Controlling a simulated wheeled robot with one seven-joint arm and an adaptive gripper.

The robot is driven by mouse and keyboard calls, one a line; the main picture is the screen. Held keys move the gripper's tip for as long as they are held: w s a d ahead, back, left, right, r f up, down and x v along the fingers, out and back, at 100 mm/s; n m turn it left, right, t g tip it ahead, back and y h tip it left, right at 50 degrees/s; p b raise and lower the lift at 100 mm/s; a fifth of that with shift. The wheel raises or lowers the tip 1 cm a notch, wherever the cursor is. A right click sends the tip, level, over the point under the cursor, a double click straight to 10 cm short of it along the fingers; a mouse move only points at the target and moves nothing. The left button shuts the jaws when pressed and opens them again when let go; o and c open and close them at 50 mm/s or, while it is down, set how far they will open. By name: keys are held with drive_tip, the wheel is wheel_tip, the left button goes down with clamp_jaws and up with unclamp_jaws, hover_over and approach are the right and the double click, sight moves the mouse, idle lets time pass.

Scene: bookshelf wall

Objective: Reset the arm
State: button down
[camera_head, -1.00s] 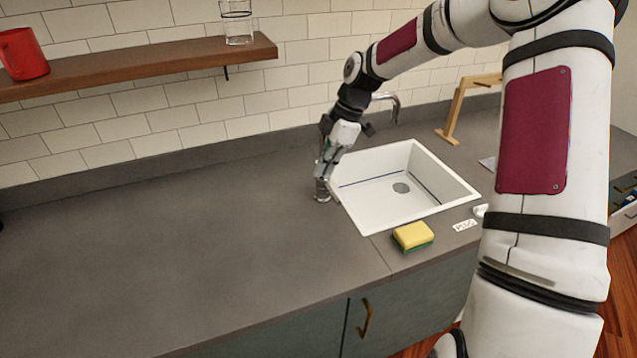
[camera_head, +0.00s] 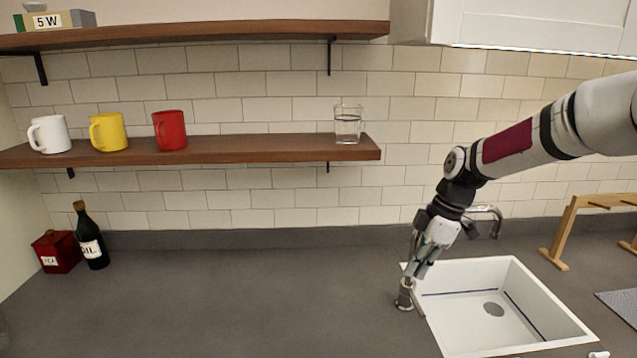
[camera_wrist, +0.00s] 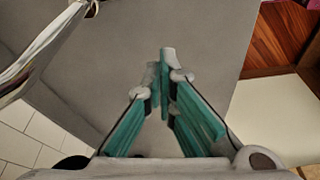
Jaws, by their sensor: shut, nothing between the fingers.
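My gripper (camera_head: 416,268) points down at the left edge of the white sink, low over the grey counter. Its fingers are shut with nothing between them; the wrist view shows the teal-sided fingers (camera_wrist: 165,72) meeting at the tips. A small metallic cylinder (camera_head: 404,296) shows at the fingertips in the head view; I cannot tell whether they touch it. My arm reaches in from the right, bent down at the wrist.
The sink (camera_head: 462,337) lies right of my gripper, with a chrome tap (camera_head: 490,212) behind. A wooden rack (camera_head: 566,232) stands farther right. The lower shelf (camera_head: 230,150) holds mugs and a glass (camera_head: 347,124). A dark bottle (camera_head: 91,238) and red tin (camera_head: 56,251) stand left; the middle counter is clear.

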drive_tip(key=s+a+r+m+t+h, duration=0.1)
drive_tip(key=s+a+r+m+h, duration=0.1)
drive_tip(key=s+r+m, duration=0.4)
drive_tip(key=s+a+r+m+t+h, duration=0.1)
drive_tip(key=s+a+r+m+h, duration=0.15)
drive_tip(key=s+r, duration=0.65)
drive_tip(key=s+a+r+m+t+y, duration=0.1)
drive_tip(key=s+m+t, duration=0.2)
drive_tip(key=s+m, duration=0.4)
drive_tip(key=s, duration=0.6)
drive_tip(key=shift+s, duration=0.35)
drive_tip(key=shift+a, duration=0.1)
